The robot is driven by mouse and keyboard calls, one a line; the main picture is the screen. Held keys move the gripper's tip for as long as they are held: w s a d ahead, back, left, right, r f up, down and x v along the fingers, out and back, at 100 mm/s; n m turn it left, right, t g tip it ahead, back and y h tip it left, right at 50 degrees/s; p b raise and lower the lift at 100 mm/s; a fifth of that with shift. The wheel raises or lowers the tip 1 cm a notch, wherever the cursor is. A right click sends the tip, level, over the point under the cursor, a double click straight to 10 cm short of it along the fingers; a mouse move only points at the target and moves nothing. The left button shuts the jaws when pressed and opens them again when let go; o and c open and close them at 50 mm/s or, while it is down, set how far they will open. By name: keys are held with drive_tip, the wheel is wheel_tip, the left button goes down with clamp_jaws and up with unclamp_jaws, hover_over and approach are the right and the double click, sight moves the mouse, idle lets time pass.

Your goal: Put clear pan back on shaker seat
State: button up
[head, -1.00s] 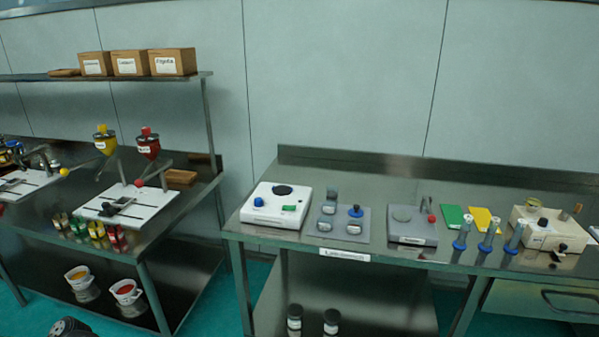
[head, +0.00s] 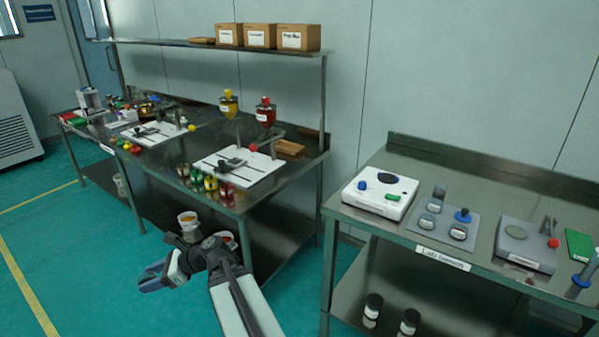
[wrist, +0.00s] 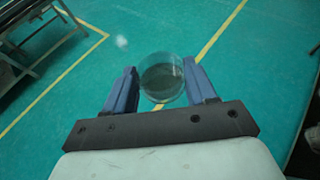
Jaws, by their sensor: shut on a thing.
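A clear round pan (wrist: 162,78) sits between the two blue fingers of my gripper (wrist: 162,88) in the wrist view. The fingers are shut on its sides, and the floor shows through it. In the head view my gripper (head: 152,278) is low over the green floor, in front of the left bench and apart from both benches. The pan is hard to make out there. I cannot tell for sure which device has the shaker seat. A small grey and white apparatus (head: 90,100) stands at the far left end of the left bench.
The left bench (head: 262,195) holds white boards (head: 240,168), yellow and red hoppers (head: 266,112) and several small jars. The right bench (head: 400,235) holds a white device (head: 378,193) and a grey one (head: 524,243). Open floor (head: 90,240) lies left of my gripper.

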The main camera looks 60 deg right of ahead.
drive_tip(key=s+d+r+m+t+h, duration=0.1)
drive_tip(key=s+d+r+m+h, duration=0.1)
drive_tip(key=d, duration=0.8)
drive_tip(key=s+d+r+m+t+h, duration=0.1)
drive_tip(key=s+d+m+t+h, duration=0.15)
drive_tip(key=d, duration=0.75)
wheel_tip(320, 180, up, 16)
drive_tip(key=m+h, duration=0.7)
drive_tip(key=h, duration=0.1)
hover_over(392, 180)
drive_tip(key=shift+d+f, duration=0.1)
drive_tip(key=shift+f, duration=4.8)
drive_tip(key=shift+f, duration=0.1)
drive_tip(key=o, duration=1.1)
